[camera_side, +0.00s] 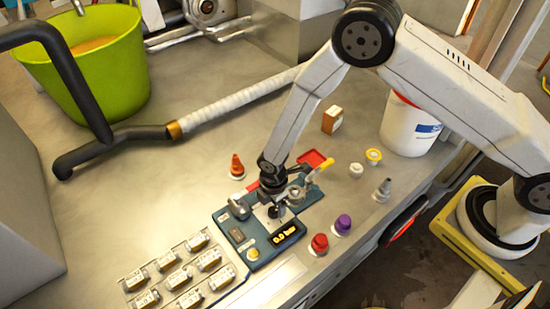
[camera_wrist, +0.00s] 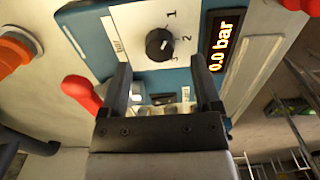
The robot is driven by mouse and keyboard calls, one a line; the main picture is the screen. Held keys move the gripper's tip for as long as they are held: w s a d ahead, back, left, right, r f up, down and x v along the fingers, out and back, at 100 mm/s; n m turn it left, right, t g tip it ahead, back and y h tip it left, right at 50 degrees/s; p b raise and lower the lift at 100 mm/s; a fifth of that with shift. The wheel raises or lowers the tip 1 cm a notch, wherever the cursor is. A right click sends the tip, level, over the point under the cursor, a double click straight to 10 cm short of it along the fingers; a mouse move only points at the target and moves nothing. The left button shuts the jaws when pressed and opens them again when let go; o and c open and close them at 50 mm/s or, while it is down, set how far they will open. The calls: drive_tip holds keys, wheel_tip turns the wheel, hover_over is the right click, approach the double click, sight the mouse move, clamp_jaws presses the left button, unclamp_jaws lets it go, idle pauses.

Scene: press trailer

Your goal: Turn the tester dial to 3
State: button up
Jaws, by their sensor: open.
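The tester (camera_side: 237,235) is a blue panel on the metal bench in the side view. Its dial (camera_wrist: 159,44) is a round black knob on a white plate with the numerals 1, 2 and 3 to its right in the wrist view. A small pale mark shows on the knob; I cannot tell which numeral it points at. The tester display (camera_wrist: 223,43) reads 0.0 bar. My gripper (camera_wrist: 161,68) is open and empty, its two black fingers pointing at the plate, with the dial between and just beyond the tips. In the side view my gripper (camera_side: 272,190) hangs over the tester and partly hides it.
A red lever (camera_wrist: 82,95) and an orange cap (camera_wrist: 15,50) lie left in the wrist view. A yellow-handled valve (camera_side: 321,171), red knob (camera_side: 319,244) and purple knob (camera_side: 342,224) stand close by. Several labelled blocks (camera_side: 197,241) sit left of the tester.

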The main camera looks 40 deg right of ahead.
sight(274, 210)
drive_tip(key=shift+f, duration=1.55)
clamp_jaws()
